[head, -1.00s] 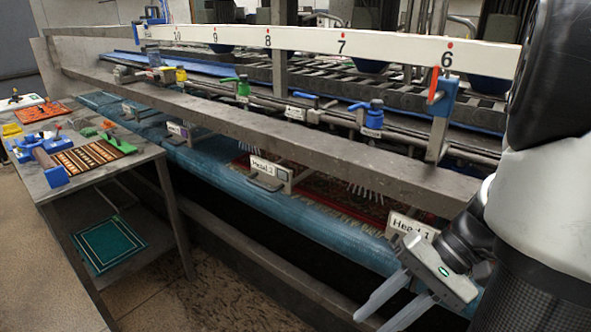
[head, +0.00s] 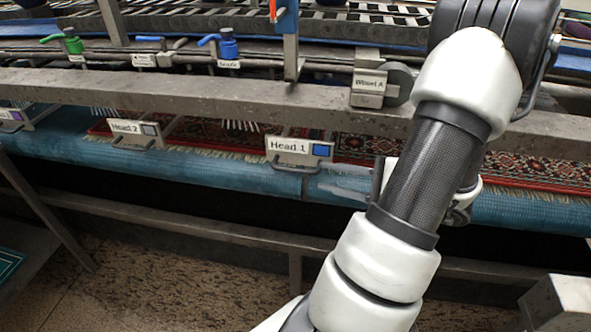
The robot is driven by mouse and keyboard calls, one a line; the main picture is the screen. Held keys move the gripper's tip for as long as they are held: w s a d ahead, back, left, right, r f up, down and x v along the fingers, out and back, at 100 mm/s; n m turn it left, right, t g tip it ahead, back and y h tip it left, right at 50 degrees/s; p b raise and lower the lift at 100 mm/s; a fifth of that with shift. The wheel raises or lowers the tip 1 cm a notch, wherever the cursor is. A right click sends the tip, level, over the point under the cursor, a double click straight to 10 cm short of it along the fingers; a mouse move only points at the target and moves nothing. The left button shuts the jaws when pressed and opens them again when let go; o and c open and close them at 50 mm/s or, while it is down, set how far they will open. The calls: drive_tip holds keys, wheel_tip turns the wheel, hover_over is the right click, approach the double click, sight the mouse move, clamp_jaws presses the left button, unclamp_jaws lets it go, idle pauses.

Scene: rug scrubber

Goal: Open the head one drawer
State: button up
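The Head 1 drawer shows as a white label plate (head: 300,149) marked "Head 1" with a blue square at its right end. A grey bar handle (head: 296,168) sits below the plate, in front of the blue roller. My gripper (head: 326,178) is just right of the handle, its pale fingers pointing left toward it. The fingers look spaced apart with nothing between them. I cannot tell whether a fingertip touches the handle. My arm hides most of the gripper body. The drawer's inside is not visible.
A lower grey rail (head: 180,223) runs below. The floor in front at left is clear.

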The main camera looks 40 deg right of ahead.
sight(301, 172)
drive_tip(key=x, duration=1)
drive_tip(key=shift+c, duration=0.2)
clamp_jaws()
